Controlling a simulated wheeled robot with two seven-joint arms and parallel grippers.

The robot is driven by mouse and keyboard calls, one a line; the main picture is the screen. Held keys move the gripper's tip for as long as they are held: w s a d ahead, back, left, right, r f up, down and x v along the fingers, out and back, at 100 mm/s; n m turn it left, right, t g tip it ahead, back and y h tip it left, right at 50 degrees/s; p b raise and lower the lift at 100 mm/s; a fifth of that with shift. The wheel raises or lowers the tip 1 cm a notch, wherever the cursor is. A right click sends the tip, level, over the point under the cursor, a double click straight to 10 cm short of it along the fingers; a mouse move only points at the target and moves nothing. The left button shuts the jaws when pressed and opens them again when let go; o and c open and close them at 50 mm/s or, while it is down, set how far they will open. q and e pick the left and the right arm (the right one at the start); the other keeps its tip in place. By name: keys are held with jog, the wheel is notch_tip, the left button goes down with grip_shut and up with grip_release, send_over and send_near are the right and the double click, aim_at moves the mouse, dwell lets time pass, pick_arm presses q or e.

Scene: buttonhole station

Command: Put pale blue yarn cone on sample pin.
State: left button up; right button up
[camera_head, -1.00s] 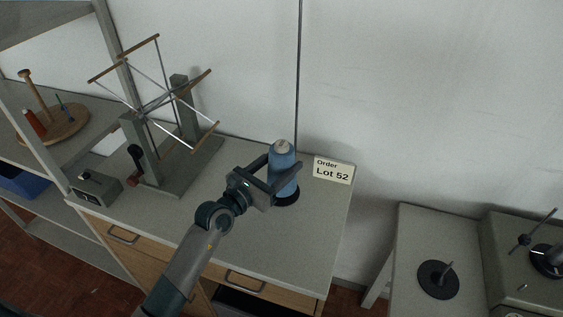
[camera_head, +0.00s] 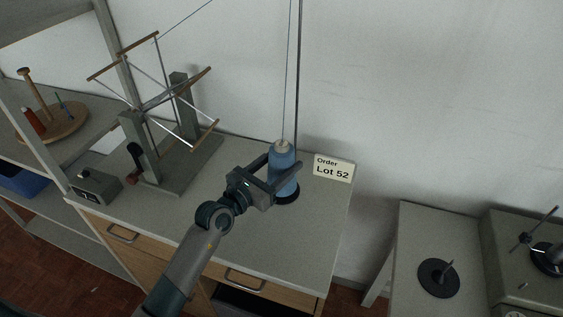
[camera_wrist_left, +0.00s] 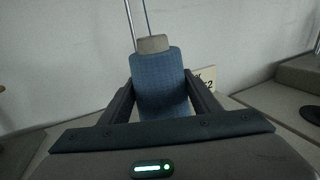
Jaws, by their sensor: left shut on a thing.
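My left gripper (camera_head: 280,175) is shut on the cone, one finger on each side. The left wrist view shows the cone (camera_wrist_left: 160,85) upright between the fingers. A dark disc with a short upright pin (camera_head: 438,277), which looks like the sample pin, is on the lower stand at right; it is empty. My right gripper is not in view.
A yarn swift (camera_head: 160,130) stands left of the cone, beside a small control box (camera_head: 97,186). A card reading "Order Lot 52" (camera_head: 333,168) is just right of the cone. A thin upright pole (camera_head: 298,70) rises behind. A grey machine (camera_head: 520,250) stands at far right.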

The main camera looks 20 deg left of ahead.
pick_arm(q)
jog(key=shift+f, duration=0.1)
jog(key=o, duration=1.3)
jog(key=shift+s+f, duration=0.1)
jog(key=shift+s, duration=0.05)
jog(key=shift+s+a+b, duration=0.25)
jog(key=shift+s+b, duration=0.05)
jog(key=shift+s, duration=0.25)
jog(key=b+v, duration=0.4)
jog(key=v, duration=1.2)
